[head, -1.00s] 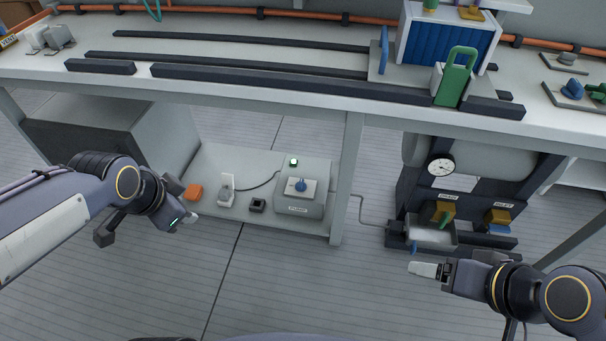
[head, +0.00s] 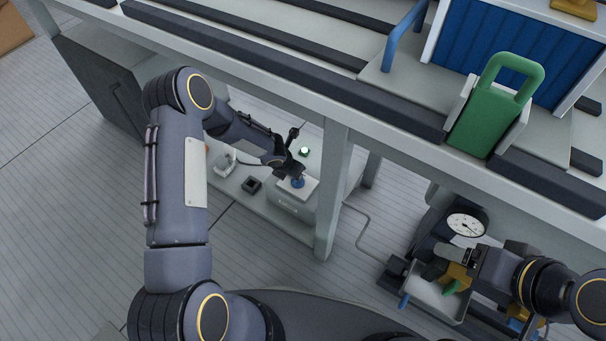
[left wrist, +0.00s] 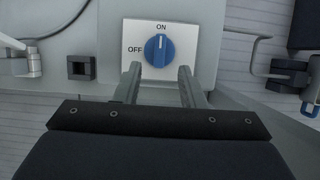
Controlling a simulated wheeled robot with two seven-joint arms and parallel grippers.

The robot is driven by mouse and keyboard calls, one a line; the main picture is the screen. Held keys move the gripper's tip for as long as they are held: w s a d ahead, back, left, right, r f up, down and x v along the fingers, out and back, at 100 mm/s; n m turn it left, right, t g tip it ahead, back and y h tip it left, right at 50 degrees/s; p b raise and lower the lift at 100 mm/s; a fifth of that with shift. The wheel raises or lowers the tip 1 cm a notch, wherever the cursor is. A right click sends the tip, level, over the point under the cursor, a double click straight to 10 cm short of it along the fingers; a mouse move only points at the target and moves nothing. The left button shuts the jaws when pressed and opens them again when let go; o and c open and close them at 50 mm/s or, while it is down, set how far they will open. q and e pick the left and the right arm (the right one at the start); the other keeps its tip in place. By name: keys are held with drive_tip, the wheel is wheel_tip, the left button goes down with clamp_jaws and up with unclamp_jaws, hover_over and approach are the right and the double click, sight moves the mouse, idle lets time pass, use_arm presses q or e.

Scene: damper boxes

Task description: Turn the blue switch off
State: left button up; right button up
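The blue switch (left wrist: 159,50) is a round knob on a white plate (left wrist: 188,34) marked ON at the top and OFF at the left. Its white pointer line points up at ON. The knob also shows in the head view (head: 297,182), on a grey box under the bench. My left gripper (left wrist: 160,75) is open, its two fingers at the near edge of the knob, one to each side; I cannot tell whether they touch it. In the head view my left gripper (head: 288,170) partly covers the box. My right gripper (head: 440,262) is by the metal tray; its fingers are unclear.
A green lamp (head: 304,151) is lit behind the switch. A black square socket (head: 251,185) sits left of the box. The bench leg (head: 331,190) stands just right of it. The bench top overhangs above. A gauge (head: 466,224) and metal tray (head: 435,298) are at the right.

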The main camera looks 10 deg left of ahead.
use_arm(q)
drive_tip(key=b+x, duration=0.2)
drive_tip(key=x, duration=0.5)
drive_tip(key=shift+c, duration=0.3)
drive_tip(key=shift+s, duration=0.1)
clamp_jaws()
